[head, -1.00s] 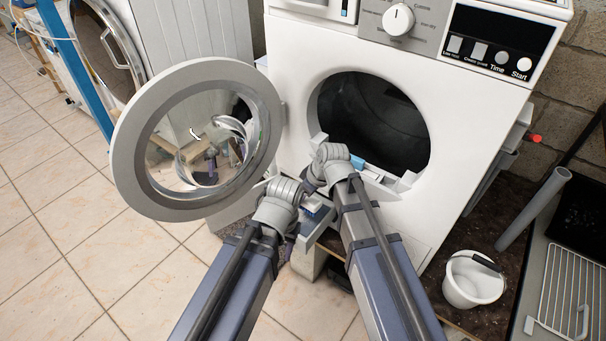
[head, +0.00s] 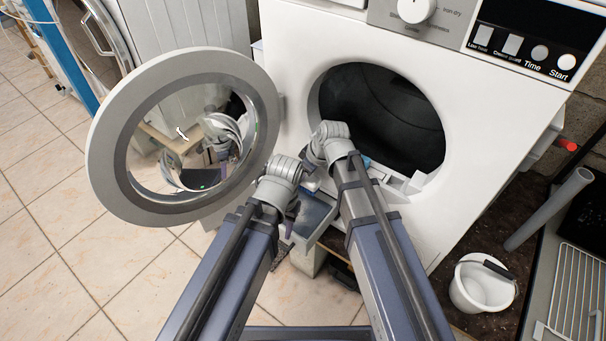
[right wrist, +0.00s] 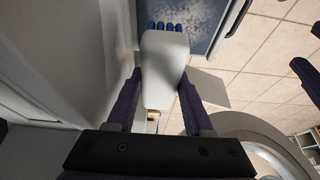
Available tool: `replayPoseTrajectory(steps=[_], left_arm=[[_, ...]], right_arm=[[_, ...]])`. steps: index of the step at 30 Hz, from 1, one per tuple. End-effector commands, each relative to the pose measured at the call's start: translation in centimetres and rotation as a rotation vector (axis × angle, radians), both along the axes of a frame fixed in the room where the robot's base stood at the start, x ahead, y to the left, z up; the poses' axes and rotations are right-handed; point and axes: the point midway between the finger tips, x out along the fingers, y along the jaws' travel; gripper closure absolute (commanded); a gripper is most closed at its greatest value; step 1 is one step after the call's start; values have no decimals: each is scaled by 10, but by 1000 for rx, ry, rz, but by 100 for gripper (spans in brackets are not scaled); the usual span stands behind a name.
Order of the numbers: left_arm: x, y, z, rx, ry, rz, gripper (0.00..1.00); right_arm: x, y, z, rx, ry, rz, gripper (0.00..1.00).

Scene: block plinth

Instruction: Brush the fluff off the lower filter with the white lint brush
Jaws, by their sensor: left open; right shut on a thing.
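The white lint brush (right wrist: 163,70) with blue bristles (right wrist: 165,27) is in my right gripper (right wrist: 160,88), shut on its body. The bristles are close to the fluffy face of the lower filter (right wrist: 200,14); I cannot tell whether they touch. In the head view the lower filter (head: 314,213) is a blue-grey framed panel between my two arms, partly covered by them. A bit of the brush (head: 311,184) shows above it. My left gripper (head: 290,214) is open beside the filter's left side, its fingers mostly hidden by my wrist.
The dryer's round door (head: 103,150) stands open at the left. A light grey and blue piece (head: 400,183) sits at the lower rim of the drum opening (head: 385,115). A white bucket (head: 482,288) and a wire rack (head: 580,290) are at the right. The tiled floor at left is clear.

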Motion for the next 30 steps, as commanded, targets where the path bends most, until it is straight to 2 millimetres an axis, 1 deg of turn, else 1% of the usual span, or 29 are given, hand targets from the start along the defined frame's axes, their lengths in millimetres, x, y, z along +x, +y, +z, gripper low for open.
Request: replayPoseTrajectory(steps=[1,9,12,15,26,30], left_arm=[[0,0,-7,0,0,0,55],[0,0,-36,2,-1,-1,55],[0,1,-43,4,-1,-1,55],[0,1,-46,5,-2,-1,55],[1,1,-44,5,-2,-1,55],[1,1,-43,5,-2,-1,55]], right_arm=[[0,0,-7,0,0,0,93],[0,0,-36,0,0,0,93],[0,0,-43,0,0,0,93],[0,0,-46,0,0,0,93],[1,0,-44,0,0,-1,93],[4,-3,-43,0,0,-11,93]])
